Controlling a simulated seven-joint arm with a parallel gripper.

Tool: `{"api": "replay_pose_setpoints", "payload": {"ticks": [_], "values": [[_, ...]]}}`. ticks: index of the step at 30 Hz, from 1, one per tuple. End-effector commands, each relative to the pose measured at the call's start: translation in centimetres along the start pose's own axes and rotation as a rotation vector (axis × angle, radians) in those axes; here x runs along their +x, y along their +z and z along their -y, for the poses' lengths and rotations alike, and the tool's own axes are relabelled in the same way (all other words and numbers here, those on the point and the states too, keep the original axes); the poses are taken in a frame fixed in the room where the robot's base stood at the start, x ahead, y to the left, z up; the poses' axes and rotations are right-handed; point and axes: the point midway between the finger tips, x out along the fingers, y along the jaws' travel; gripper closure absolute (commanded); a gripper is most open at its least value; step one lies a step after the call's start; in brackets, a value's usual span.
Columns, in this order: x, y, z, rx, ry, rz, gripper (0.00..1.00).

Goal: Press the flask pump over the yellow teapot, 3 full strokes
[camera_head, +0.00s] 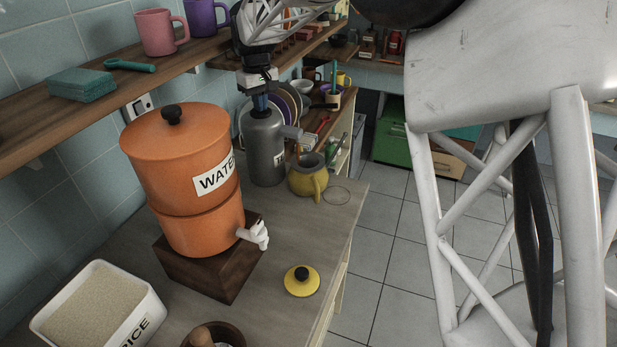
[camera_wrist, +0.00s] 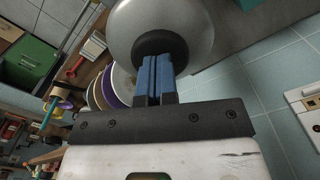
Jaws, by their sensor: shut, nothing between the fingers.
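The grey flask (camera_head: 265,150) stands upright on the counter, its short spout (camera_head: 292,132) pointing right, above and close to the yellow teapot (camera_head: 305,182). The teapot is upright with its top open. Its yellow lid (camera_head: 301,281) lies apart on the counter, nearer the front. My gripper (camera_head: 261,104) points down at the flask's top, its blue fingers shut together with nothing between them. In the wrist view, the fingertips (camera_wrist: 154,58) overlap the black pump top (camera_wrist: 160,44) of the flask body (camera_wrist: 190,18). I cannot tell whether they touch it or how far it is pressed.
An orange water dispenser (camera_head: 165,150) on a dark wooden block (camera_head: 205,270) stands in front of the flask. A white rice box (camera_head: 100,310) is at the front left. A shelf (camera_head: 110,75) with mugs is above. Plates (camera_head: 290,102) stand behind the flask.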

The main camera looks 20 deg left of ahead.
Motion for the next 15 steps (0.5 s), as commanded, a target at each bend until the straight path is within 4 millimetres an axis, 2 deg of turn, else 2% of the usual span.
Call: {"api": "replay_pose_setpoints", "payload": {"ticks": [9,15], "values": [[1.01,0.03,0.01,0.0,-0.001,0.003,1.0],[1.01,0.03,0.01,0.0,-0.001,0.003,1.0]]}}
